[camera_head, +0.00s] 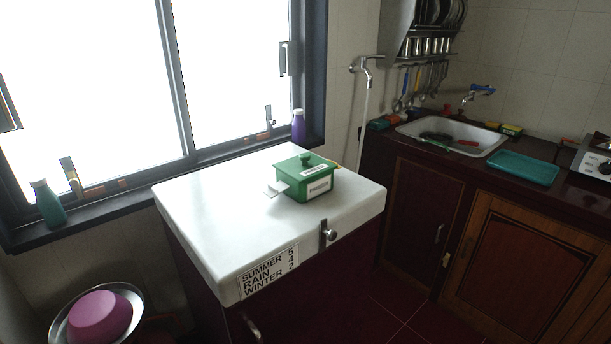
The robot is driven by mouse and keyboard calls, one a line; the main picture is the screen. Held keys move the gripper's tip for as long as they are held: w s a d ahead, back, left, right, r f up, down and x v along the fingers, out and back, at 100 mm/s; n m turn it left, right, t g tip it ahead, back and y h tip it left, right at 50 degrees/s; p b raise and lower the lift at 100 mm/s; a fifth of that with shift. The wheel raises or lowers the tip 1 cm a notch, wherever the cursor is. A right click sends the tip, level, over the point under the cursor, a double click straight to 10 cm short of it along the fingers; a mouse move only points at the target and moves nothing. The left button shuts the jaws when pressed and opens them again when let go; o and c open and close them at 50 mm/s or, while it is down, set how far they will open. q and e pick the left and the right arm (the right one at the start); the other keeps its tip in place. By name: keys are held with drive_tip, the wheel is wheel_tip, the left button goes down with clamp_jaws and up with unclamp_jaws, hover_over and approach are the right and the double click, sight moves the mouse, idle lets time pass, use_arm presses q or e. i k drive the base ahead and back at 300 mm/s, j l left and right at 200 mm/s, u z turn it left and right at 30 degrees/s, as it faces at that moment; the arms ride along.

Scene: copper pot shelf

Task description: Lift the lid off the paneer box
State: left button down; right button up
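The paneer box (303,188) is a small green box with white labels. It stands on the white top of a chest (220,213), near the back right part of that top. A small white tab or card (274,188) lies at the box's left side. Neither of my grippers is in view.
The chest top is otherwise clear. A metal latch (328,234) is on its front edge. A window with bottles on its sill is behind left. A sink (452,135) and teal tray (522,167) are right. A bowl with a purple tub (99,317) is lower left.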

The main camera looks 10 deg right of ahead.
sight(306, 166)
drive_tip(key=i+l, duration=0.15)
drive_tip(key=l, duration=0.2)
drive_tip(key=i+l, duration=0.1)
drive_tip(key=l, duration=0.25)
drive_tip(key=i+l, duration=0.15)
drive_tip(key=l, duration=0.2)
drive_tip(key=i+l, duration=0.15)
drive_tip(key=l, duration=0.2)
drive_tip(key=l+u, duration=0.35)
drive_tip(key=i+l+u, duration=0.1)
drive_tip(key=u, duration=0.25)
